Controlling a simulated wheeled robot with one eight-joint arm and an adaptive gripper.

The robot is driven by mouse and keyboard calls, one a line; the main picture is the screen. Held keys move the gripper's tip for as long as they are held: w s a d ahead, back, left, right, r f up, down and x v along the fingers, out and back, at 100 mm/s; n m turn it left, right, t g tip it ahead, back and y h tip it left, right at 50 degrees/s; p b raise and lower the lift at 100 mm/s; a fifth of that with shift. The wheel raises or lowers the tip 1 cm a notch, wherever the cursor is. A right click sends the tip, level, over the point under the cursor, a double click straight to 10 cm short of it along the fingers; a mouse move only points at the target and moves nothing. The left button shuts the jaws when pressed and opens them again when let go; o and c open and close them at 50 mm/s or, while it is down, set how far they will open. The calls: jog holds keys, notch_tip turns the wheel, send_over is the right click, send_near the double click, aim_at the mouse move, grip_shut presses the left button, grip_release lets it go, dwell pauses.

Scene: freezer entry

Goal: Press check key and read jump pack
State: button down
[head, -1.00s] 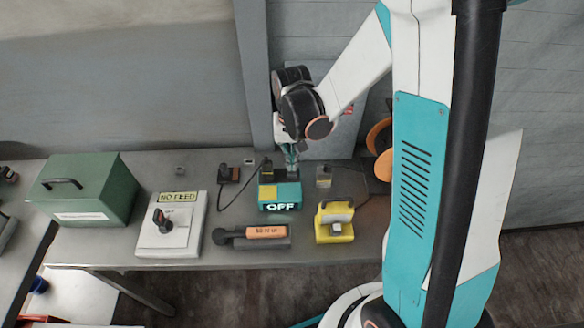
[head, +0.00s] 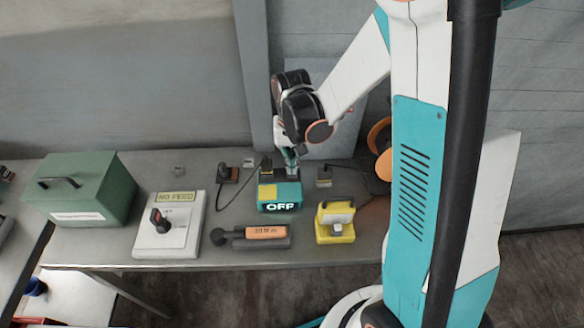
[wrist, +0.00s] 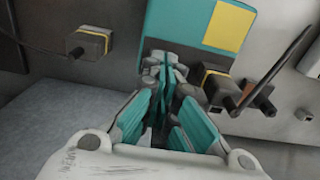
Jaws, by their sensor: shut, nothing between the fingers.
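The jump pack is a teal box (head: 292,191) with a yellow panel (head: 267,192) on top and a lit front display (head: 279,207) reading OFF. It stands at the middle of the bench. My gripper (head: 291,172) points down at the pack's rear edge, fingers together and empty. In the wrist view the gripper (wrist: 165,66) is shut in front of the pack's teal face (wrist: 180,30). Its fingertips overlap the pack's edge, and I cannot tell whether they touch it. I cannot make out a check key; the fingers hide part of that edge.
Black-and-yellow clamps (head: 324,176) with cables lie around the pack. A yellow device (head: 335,232), an orange-and-black tool (head: 266,232), a NO FEED switch box (head: 181,238) and a green case (head: 83,190) share the grey bench. A wall is close behind.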

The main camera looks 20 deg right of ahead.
jog(key=shift+f, duration=0.1)
jog(key=shift+r+p, duration=1.55)
jog(key=shift+r, duration=0.95)
jog(key=shift+r, duration=0.1)
